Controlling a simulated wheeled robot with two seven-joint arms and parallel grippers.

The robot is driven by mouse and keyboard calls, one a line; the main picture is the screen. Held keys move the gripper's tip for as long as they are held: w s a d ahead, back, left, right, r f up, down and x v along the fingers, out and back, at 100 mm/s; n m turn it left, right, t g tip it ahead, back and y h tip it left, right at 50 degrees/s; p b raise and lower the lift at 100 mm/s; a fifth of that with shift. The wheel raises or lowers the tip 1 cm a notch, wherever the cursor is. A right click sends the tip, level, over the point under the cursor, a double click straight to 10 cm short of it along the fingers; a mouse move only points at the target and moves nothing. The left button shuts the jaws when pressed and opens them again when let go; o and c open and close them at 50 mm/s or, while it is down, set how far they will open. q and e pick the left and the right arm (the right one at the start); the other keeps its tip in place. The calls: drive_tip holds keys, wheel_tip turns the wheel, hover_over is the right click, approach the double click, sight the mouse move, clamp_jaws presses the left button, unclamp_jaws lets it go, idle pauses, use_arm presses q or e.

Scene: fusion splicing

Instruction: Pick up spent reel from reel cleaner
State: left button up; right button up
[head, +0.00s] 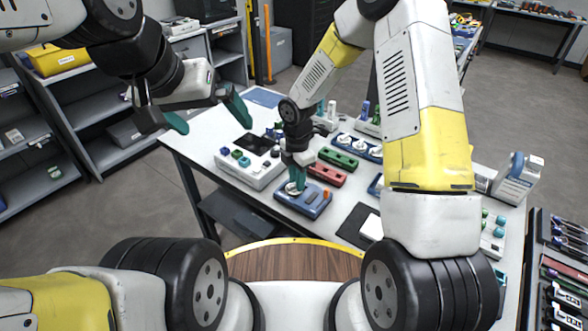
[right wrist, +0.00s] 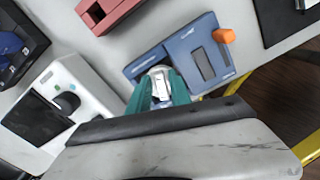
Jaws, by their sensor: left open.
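The blue device with an orange knob, which I take for the reel cleaner (head: 314,204), sits near the front edge of the white table. It also shows in the right wrist view (right wrist: 203,57). A small white and silver piece, likely the spent reel (right wrist: 160,72), sits at its left end. My right gripper (head: 295,186) points down there. Its teal fingers (right wrist: 160,88) stand on either side of the piece; whether they press on it is unclear. My left gripper (head: 206,114) is open and empty, in the air left of the table.
A white device with coloured knobs (head: 248,167) stands left of the cleaner. A red block (head: 326,174) and a green block (head: 338,158) lie behind it. A black mat (head: 354,226) lies to its right. Grey shelves (head: 100,150) stand at left.

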clamp_jaws()
drive_tip(key=shift+r, duration=0.1)
